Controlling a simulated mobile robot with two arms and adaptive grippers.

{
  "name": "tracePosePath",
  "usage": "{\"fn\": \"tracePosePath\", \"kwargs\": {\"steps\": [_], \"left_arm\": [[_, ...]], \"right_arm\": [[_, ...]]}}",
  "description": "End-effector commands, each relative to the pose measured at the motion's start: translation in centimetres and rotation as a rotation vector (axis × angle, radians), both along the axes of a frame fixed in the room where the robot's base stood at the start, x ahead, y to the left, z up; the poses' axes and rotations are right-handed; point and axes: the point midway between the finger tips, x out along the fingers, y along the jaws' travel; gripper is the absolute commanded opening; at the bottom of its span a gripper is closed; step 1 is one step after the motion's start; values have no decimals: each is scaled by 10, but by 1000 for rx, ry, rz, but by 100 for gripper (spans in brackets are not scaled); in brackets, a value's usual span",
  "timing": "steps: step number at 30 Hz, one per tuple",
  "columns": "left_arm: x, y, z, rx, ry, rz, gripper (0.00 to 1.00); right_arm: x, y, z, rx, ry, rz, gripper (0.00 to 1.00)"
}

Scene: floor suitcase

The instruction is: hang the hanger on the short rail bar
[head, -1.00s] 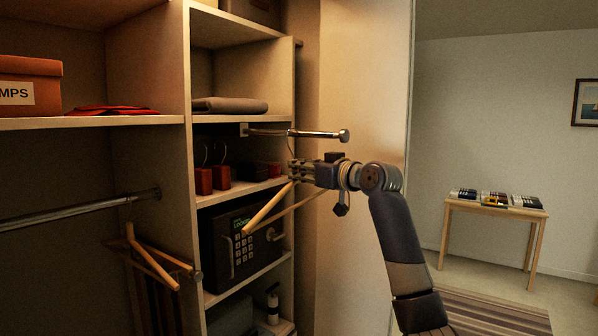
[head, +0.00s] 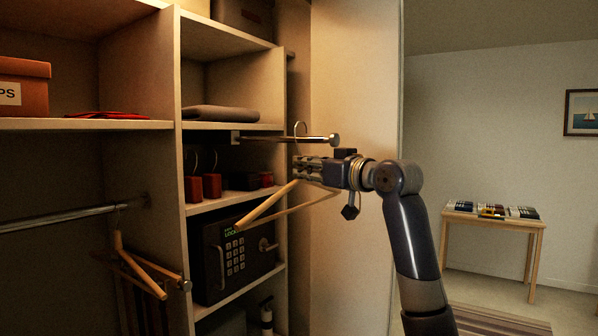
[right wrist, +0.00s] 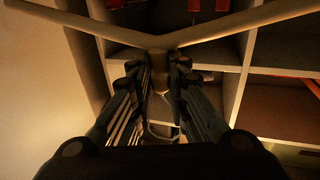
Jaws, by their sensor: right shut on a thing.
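My right gripper (head: 308,168) is shut on the neck of a wooden hanger (head: 268,207), just below the short rail bar (head: 275,138). The hanger's wooden arms spread below the gripper. Its metal hook rises above the fingers and shows at the bar, near the round end knob. I cannot tell if the hook rests on the bar or is only in front of or behind it. In the right wrist view the hanger (right wrist: 160,46) sits between the fingertips (right wrist: 158,78). My left gripper is not in view.
A black safe (head: 232,252) and red blocks (head: 212,186) stand on the shelves below the bar. A long rail (head: 75,218) at left holds another wooden hanger (head: 138,265). A folded grey cloth (head: 220,113) lies above. A small table (head: 492,226) stands far right.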

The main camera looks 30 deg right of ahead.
Motion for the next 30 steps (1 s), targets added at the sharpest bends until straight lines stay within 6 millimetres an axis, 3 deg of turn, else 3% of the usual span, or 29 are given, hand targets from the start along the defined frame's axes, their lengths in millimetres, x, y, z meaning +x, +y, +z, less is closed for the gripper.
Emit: {"fn": "tracePosePath", "kwargs": {"steps": [30], "left_arm": [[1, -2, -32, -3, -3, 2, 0]], "right_arm": [[-86, -33, -1, -1, -1, 0, 0]]}}
